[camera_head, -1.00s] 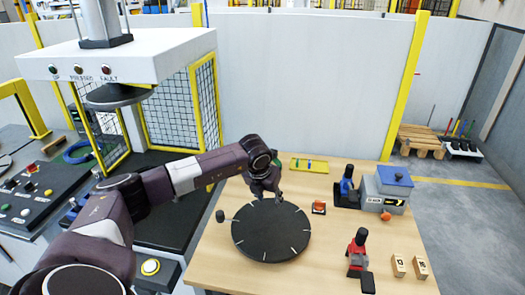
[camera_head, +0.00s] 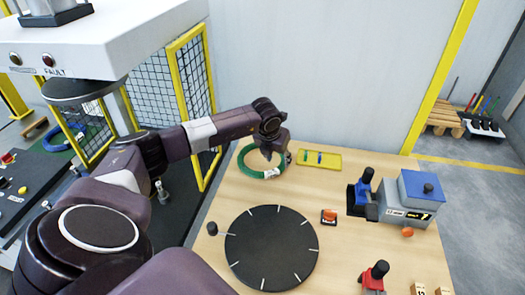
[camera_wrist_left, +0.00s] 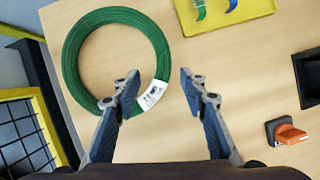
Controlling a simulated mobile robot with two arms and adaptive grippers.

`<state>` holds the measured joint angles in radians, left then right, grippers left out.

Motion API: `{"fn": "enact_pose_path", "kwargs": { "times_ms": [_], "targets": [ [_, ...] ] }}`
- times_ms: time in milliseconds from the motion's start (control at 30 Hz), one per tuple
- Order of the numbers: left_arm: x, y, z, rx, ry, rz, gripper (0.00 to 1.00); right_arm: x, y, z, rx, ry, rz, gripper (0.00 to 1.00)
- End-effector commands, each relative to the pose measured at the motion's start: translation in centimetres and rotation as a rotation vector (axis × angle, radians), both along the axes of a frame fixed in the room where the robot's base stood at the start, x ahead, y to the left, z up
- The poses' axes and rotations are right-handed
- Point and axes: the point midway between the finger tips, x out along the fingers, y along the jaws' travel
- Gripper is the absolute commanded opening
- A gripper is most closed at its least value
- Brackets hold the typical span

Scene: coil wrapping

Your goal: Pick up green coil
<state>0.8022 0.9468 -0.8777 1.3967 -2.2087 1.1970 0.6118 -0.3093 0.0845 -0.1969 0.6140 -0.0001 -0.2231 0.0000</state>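The green coil (camera_head: 243,167) lies flat at the back left of the wooden table. In the left wrist view the coil (camera_wrist_left: 73,65) is a full ring with a white label (camera_wrist_left: 153,95) on its lower right. My left gripper (camera_head: 274,154) is over the coil's right side. In the left wrist view the gripper (camera_wrist_left: 157,80) is open and empty, its fingers wide apart. The label side of the ring shows between the fingers, and the left finger covers a bit of the ring. I cannot tell the height. My right gripper is not in view.
A yellow tray (camera_head: 333,165) with small green and blue pieces is right of the coil. A black round turntable (camera_head: 272,248) stands in front. An orange-topped piece (camera_head: 329,216) and a blue-grey device (camera_head: 405,197) are to the right. A yellow-framed mesh guard (camera_head: 193,90) stands left.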

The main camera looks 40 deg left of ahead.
Motion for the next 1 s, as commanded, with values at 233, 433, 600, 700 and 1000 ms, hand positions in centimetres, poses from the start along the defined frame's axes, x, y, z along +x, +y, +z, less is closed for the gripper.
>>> {"fn": "enact_pose_path", "kwargs": {
  "times_ms": [233, 433, 600, 700, 1000],
  "targets": [
    [1.5, -0.3, -1.7, -0.001, 0.002, 0.001, 0.39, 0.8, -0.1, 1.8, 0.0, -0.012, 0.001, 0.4],
    [2.3, -0.1, -3.7, 0.0, 0.002, 0.002, 0.39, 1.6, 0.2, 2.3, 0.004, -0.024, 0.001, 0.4],
    [2.5, 0.0, -4.4, 0.001, 0.001, 0.0, 0.39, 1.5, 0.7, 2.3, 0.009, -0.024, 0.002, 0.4],
    [2.5, 0.0, -4.4, 0.001, 0.0, 0.0, 0.39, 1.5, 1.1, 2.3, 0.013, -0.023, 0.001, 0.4],
    [2.5, 0.0, -4.4, 0.001, 0.0, 0.0, 0.18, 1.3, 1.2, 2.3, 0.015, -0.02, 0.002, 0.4]
  ]
}}
